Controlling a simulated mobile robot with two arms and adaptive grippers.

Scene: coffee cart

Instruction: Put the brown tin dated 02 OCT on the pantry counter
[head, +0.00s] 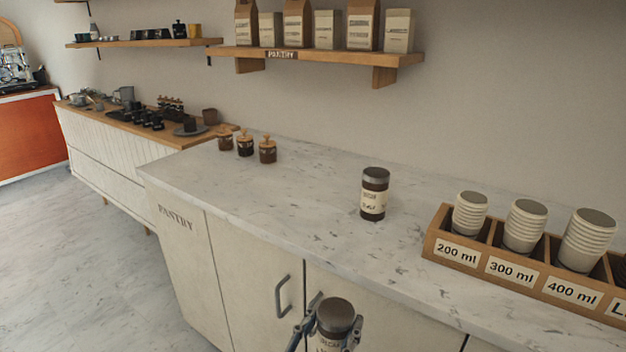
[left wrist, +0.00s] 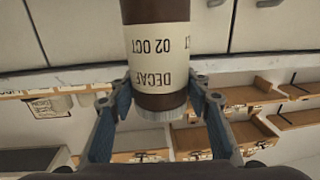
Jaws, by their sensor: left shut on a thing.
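A brown tin (head: 334,316) with a grey lid and cream label is held in my left gripper (head: 333,330) in front of the counter, at the bottom of the head view. In the left wrist view, the held tin (left wrist: 158,55) shows its label upside down in the picture, reading DECAF and 02 OCT. The blue-grey fingers of my left gripper (left wrist: 160,103) are on both sides of it. The marble pantry counter (head: 290,190) stands behind it, its cabinet marked PANTRY. A second similar brown tin (head: 375,194) stands upright on the counter; its date is too small to read.
A wooden cup holder (head: 433,236) with cups marked 200 ml, 300 ml and 400 ml stands at the counter's right. Three small brown jars (head: 245,146) stand at the far left end. A shelf (head: 330,56) with bags hangs above. The counter's left-middle is clear.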

